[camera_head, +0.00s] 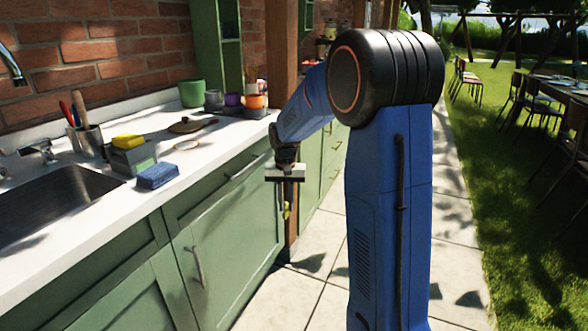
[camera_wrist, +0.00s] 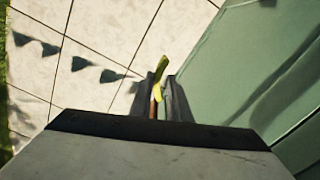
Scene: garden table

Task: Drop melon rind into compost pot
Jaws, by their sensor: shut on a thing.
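My gripper (camera_head: 287,197) points down beside the counter front, out over the paved floor. It is shut on a thin green and yellow piece, the melon rind (camera_head: 286,212). In the wrist view the rind (camera_wrist: 163,66) sticks out past the fingertips of my gripper (camera_wrist: 161,82). A green pot (camera_head: 192,93) stands at the back of the counter against the brick wall, well apart from my gripper. I cannot tell for sure whether it is the compost pot.
A sink (camera_head: 50,205) is at left. Green cabinets (camera_head: 225,250) face clear paving.

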